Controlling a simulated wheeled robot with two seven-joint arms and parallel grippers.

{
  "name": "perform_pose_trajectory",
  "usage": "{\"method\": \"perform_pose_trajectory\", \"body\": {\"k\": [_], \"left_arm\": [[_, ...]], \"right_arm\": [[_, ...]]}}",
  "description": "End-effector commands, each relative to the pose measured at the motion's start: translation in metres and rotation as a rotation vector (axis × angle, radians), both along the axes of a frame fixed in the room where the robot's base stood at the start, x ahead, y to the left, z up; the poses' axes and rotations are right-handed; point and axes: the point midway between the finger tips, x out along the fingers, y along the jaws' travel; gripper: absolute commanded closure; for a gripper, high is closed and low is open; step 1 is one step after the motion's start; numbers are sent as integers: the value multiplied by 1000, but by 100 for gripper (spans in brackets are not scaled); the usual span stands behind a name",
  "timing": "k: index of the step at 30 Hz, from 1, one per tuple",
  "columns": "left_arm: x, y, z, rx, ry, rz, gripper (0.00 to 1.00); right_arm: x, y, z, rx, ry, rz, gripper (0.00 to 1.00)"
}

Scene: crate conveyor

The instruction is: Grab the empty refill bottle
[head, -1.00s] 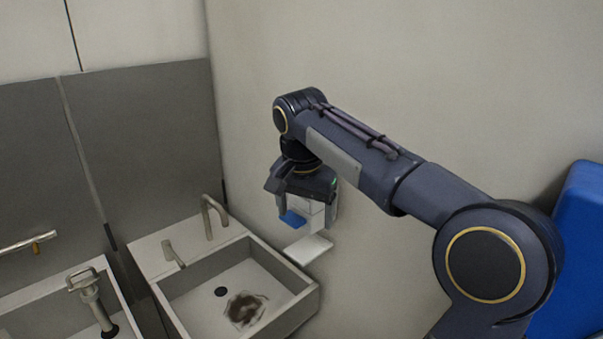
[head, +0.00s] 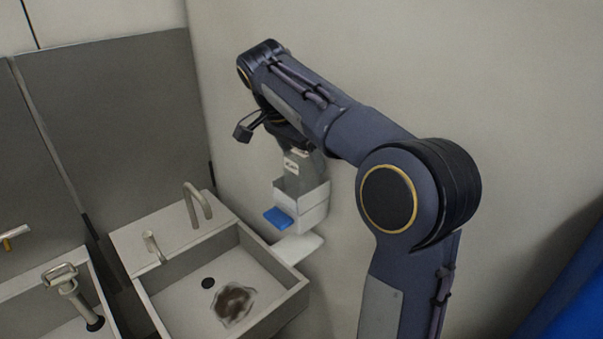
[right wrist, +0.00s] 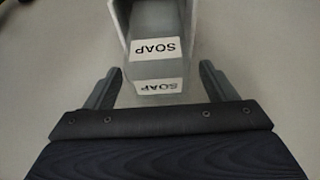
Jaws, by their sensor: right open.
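The refill bottle (head: 303,166) is grey, with a white SOAP label. It stands upright in the white wall dispenser (head: 313,214), its upper part showing above the housing. In the right wrist view the bottle (right wrist: 156,28) carries SOAP labels on two faces, and the dispenser housing (right wrist: 117,22) surrounds its far part. My right gripper (right wrist: 160,78) is open, with one finger on each side of the bottle's near end and visible gaps. In the head view its fingers are mostly hidden near the bottle's top. How full the bottle is cannot be told. My left gripper is not in view.
A blue lever (head: 277,218) sticks out of the dispenser's front, above a white drip tray (head: 299,248). A sink (head: 160,296) with a dark stain stands below left. The wall is close behind the dispenser. A blue object (head: 575,300) is at the right edge.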

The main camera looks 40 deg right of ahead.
Motion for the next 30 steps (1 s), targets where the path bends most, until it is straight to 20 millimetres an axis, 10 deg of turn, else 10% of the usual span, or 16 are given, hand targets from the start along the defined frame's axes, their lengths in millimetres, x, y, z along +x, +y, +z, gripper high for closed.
{"method": "perform_pose_trajectory", "body": {"k": [13, 24, 30], "left_arm": [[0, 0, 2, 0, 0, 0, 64], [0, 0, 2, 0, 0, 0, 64], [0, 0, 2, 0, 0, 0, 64]], "right_arm": [[1, -10, -23, 1, -2, 0, 22], [1, -9, -22, 1, -2, 1, 69], [1, -9, -22, 1, -2, 1, 70]]}}
